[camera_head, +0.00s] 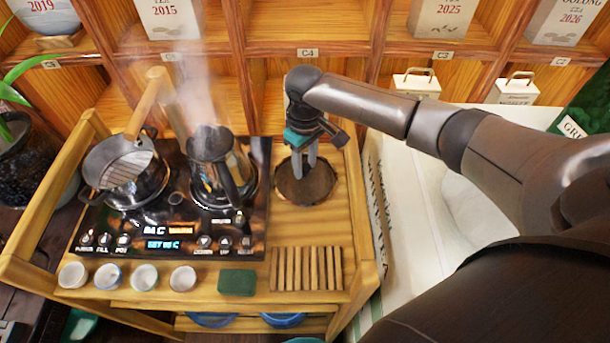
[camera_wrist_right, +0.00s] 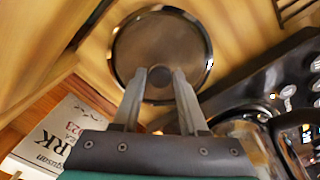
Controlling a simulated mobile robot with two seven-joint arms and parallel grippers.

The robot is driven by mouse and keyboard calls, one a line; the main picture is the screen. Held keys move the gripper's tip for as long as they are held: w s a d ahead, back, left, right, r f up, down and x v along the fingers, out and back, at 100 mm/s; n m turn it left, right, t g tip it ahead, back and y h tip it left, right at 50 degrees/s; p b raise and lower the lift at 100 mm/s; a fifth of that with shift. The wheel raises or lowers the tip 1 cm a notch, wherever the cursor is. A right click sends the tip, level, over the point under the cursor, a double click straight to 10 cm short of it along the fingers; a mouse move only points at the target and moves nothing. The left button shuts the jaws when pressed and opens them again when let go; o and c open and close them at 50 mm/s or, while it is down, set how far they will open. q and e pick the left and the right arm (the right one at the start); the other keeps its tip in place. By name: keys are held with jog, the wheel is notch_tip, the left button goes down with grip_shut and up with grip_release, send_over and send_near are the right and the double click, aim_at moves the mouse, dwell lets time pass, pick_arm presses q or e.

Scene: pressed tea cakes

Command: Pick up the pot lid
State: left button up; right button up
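The pot lid (camera_head: 312,190) is a round, dark disc with a shiny rim, lying flat on the wooden tea table to the right of the black stove. In the right wrist view the lid (camera_wrist_right: 185,45) fills the upper middle, with its dark knob (camera_wrist_right: 160,76) between my fingers. My right gripper (camera_head: 304,174) points down over the lid. In the wrist view its two fingers (camera_wrist_right: 160,78) are apart, one on each side of the knob; I cannot tell whether they touch it. My left gripper is not in view.
A steaming dark kettle (camera_head: 218,172) and a glass pot with a strainer (camera_head: 118,160) stand on the black stove (camera_head: 253,232), left of the lid. A slatted wooden rack (camera_head: 307,270), a green block (camera_head: 237,283) and several small cups (camera_head: 145,277) line the front.

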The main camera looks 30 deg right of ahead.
grip_shut()
dwell(0.9)
